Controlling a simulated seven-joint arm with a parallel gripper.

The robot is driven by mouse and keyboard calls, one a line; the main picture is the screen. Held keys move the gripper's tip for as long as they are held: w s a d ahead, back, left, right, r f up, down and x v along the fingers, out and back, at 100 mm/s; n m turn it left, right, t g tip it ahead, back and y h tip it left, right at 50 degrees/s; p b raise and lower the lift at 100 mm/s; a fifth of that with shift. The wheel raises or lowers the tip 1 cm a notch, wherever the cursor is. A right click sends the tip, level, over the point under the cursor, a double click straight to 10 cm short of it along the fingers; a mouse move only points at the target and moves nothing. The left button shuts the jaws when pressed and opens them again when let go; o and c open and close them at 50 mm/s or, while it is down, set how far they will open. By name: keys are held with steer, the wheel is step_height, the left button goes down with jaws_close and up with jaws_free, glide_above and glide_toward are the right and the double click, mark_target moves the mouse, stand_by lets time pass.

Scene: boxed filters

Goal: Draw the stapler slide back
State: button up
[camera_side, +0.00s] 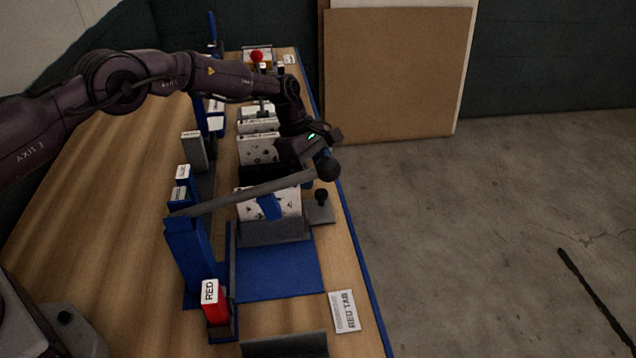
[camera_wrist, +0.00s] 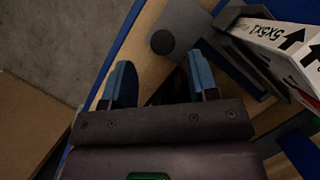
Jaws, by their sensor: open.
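A small grey plate with a black knob (camera_side: 321,197) sits at the table's right edge, beside a white box with a blue band (camera_side: 285,205); I take it for the stapler slide. Its knob also shows in the wrist view (camera_wrist: 162,42), ahead of the gap between my fingers. My gripper (camera_side: 317,170) is open above and behind it, apart from this knob. Its two blue fingers (camera_wrist: 160,80) are spread. A long grey lever (camera_side: 255,190) with a black ball end reaches from a blue post (camera_side: 188,250) to my gripper. Whether a finger touches the lever is hidden.
A red block labelled RED (camera_side: 215,304) stands in a holder at the front. A RED TAB card (camera_side: 345,311) lies near the table edge. A blue plate (camera_side: 278,272) is bare. More boxes (camera_side: 259,150) stand farther back. Open floor lies right of the table.

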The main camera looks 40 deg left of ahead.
steer(key=v, duration=0.9)
steer(key=shift+a+r, duration=0.1)
steer(key=s+m, duration=0.1)
steer(key=s+f+m, duration=0.1)
steer(key=m, duration=0.1)
steer(key=s+a+f+m, duration=0.1)
steer(key=shift+f+m+g+y, duration=0.1)
steer(key=shift+m+g+y, duration=0.2)
steer(key=s+a+r+m+t+y, duration=0.1)
steer(key=s+a+r+m+y, duration=0.25)
steer(key=s+r+m, duration=0.9)
steer(key=s+a+r+t, duration=0.1)
steer(key=s+r, duration=0.4)
steer(key=s, duration=0.6)
steer(key=s+a+r+t, duration=0.1)
steer(key=s+r+t, duration=0.3)
steer(key=s, duration=0.7)
steer(key=shift+a+r+m, duration=0.3)
steer(key=shift+r+m, duration=0.15)
steer(key=shift+r, duration=0.2)
